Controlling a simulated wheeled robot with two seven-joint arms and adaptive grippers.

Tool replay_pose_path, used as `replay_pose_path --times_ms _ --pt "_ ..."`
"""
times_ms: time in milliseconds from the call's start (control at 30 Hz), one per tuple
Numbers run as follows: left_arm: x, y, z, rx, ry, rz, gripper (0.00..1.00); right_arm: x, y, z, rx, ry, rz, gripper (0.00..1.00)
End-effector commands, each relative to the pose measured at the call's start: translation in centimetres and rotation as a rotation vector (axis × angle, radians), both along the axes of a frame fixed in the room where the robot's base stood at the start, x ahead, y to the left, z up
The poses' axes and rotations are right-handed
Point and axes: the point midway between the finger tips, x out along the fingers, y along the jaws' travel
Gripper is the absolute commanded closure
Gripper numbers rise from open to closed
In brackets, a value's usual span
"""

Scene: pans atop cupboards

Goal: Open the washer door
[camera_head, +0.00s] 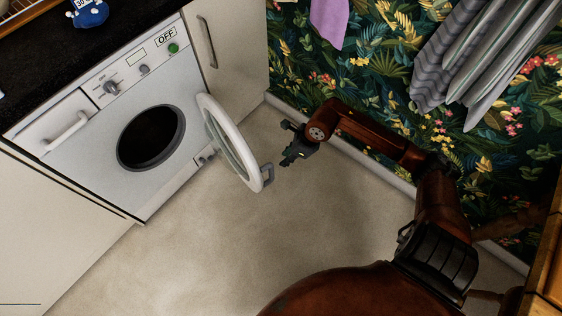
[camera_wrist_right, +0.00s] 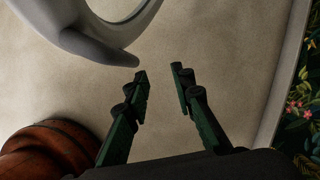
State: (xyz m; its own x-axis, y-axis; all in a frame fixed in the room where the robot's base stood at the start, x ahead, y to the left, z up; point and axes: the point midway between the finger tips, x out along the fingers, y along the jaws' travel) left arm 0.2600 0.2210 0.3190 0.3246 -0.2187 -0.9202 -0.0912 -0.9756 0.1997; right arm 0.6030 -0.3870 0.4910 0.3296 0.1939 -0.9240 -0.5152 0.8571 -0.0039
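The white washer (camera_head: 118,118) stands under a dark counter at the left in the head view. Its round door (camera_head: 231,146) stands swung wide open to the right, and the dark drum opening (camera_head: 151,137) is exposed. The grey door handle (camera_head: 268,177) sits on the door's free edge. My right gripper (camera_head: 287,143) is just right of the door, apart from it. In the right wrist view its two fingers (camera_wrist_right: 160,73) are spread with only floor between them. Part of the door (camera_wrist_right: 105,35) shows at the upper left there. My left gripper is not in view.
The floor (camera_head: 200,245) in front of the washer is clear. A patterned wall (camera_head: 370,70) with hanging cloths (camera_head: 485,50) lies to the right. A cupboard (camera_head: 228,45) adjoins the washer, and a blue timer (camera_head: 88,13) sits on the counter.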

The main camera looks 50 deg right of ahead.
Motion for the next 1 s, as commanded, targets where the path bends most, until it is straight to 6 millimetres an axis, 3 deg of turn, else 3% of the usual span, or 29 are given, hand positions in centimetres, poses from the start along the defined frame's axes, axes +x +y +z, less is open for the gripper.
replay_pose_path --times_ms 200,400,733,833,1000 --pt "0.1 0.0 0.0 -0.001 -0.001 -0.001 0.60 -1.5 -0.9 4.0 -0.004 0.000 0.001 0.77" --pt "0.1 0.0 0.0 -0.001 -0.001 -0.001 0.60 -2.1 -1.3 5.9 -0.001 0.001 0.001 0.77" --pt "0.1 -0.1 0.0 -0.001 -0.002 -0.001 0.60 -2.3 -1.3 6.2 0.000 0.001 0.000 0.77" --pt "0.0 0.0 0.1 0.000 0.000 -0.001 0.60 -2.4 -1.0 6.1 0.020 0.011 -0.010 0.70" --pt "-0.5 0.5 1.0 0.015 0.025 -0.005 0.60 -4.2 2.0 4.9 0.272 0.144 -0.150 0.67"
